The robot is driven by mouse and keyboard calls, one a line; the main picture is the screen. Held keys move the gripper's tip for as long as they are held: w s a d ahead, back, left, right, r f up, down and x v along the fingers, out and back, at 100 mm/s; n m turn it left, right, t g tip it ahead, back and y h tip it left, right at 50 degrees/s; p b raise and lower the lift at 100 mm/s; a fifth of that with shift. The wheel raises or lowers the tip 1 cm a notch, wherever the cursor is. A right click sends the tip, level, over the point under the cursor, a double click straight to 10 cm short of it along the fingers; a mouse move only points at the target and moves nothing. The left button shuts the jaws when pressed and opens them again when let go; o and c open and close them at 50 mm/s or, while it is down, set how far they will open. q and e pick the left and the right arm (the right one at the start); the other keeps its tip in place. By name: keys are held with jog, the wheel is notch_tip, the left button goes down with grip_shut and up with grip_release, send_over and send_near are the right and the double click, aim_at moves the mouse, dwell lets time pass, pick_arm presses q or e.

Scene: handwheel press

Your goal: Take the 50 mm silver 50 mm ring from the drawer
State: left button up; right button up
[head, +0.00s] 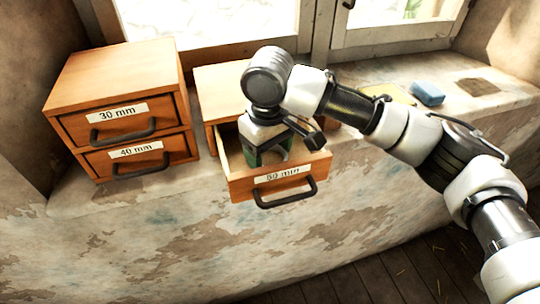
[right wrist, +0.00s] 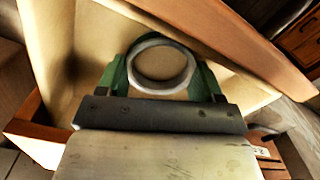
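The silver ring (right wrist: 162,68) shows in the right wrist view between the two green fingers of my right gripper (right wrist: 162,75). The fingers meet its left and right sides, and my gripper looks shut on it. In the head view my right gripper (head: 268,155) points down inside the open 50 mm drawer (head: 270,181), and the ring is hidden there. I cannot tell whether the ring still touches the drawer floor. My left gripper is not in view.
A wooden cabinet (head: 115,77) with shut 30 mm and 40 mm drawers stands at the left. The open drawer's walls and front surround my right gripper closely. Windows stand behind.

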jog(key=c, duration=0.4)
jog(key=shift+r, duration=0.1)
